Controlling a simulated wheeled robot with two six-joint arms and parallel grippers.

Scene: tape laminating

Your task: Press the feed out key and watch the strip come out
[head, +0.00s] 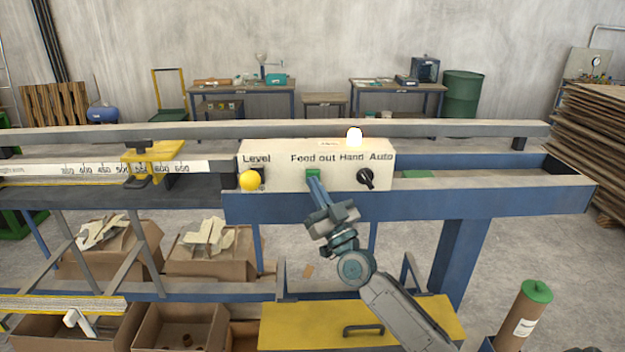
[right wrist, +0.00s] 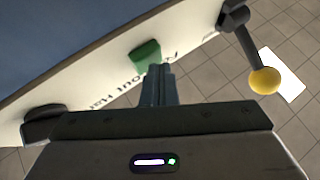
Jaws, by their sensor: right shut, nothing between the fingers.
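The white control box (head: 280,158) stands on the blue machine frame. Its green key (head: 313,175) sits under the "Feed out" label; the key also shows in the right wrist view (right wrist: 145,55). My right gripper (head: 315,184) is shut and empty, its fingertips just below the green key in the head view. In the right wrist view the shut fingertips (right wrist: 159,70) are close to the key; I cannot tell whether they touch it. A lit white lamp (head: 354,136) is on top of the box. No strip is clearly seen coming out. My left gripper is not in view.
A yellow ball-ended lever (head: 250,180) is at the box's left and a black Hand/Auto knob (head: 366,178) at its right. A yellow clamp (head: 150,160) sits on the ruler rail at left. Cardboard boxes (head: 200,266) stand below; a yellow panel (head: 300,325) lies below the arm.

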